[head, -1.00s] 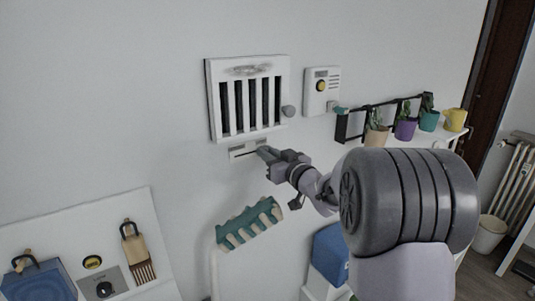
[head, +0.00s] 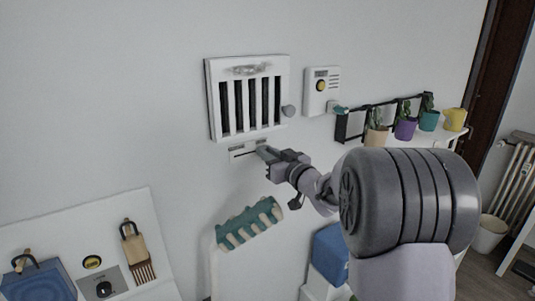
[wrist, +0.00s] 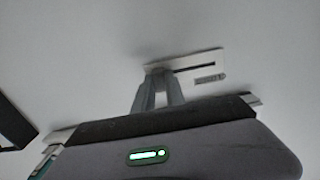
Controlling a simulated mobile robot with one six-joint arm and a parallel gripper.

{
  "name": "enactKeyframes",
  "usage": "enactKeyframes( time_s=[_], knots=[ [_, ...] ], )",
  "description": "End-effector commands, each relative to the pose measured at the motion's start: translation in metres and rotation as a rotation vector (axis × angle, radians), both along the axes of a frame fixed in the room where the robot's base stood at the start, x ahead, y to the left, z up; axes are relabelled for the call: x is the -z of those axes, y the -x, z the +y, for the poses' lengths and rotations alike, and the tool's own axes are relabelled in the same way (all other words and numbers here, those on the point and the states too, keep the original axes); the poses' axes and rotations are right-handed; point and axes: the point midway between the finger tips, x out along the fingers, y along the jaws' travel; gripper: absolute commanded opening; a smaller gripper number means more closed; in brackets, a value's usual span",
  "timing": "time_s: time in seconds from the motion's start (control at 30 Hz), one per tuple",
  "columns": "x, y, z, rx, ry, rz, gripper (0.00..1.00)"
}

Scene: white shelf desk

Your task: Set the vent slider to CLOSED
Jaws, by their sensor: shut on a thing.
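The vent slider is a small white plate (head: 240,153) with a thin dark slot, on the wall just below the white vent grille (head: 215,110). In the wrist view the plate (wrist: 212,59) shows its slot and a small grey label too small to read. My gripper (head: 262,150) is at the plate's right end in the head view. In the wrist view my gripper (wrist: 157,70) has its fingertips close together at the plate's left end, shut on the slider knob. The knob itself is hidden by the fingers. The grille's dark gaps are visible between white bars.
A white box with a yellow button (head: 321,88) is on the wall to the right of the grille. A rail with potted plants (head: 405,127) is further right. A teal rack (head: 248,224) and a blue box (head: 330,252) are below my arm.

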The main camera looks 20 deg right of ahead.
Motion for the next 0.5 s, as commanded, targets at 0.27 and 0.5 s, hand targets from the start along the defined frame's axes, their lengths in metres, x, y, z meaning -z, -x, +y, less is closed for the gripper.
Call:
enactKeyframes(
  time_s=[0.27, 0.5],
  knots=[
    [0.006, 0.010, 0.056, -0.006, 0.000, -0.005, 0.00],
    [0.002, 0.016, 0.082, -0.003, 0.000, -0.001, 0.00]
  ],
)
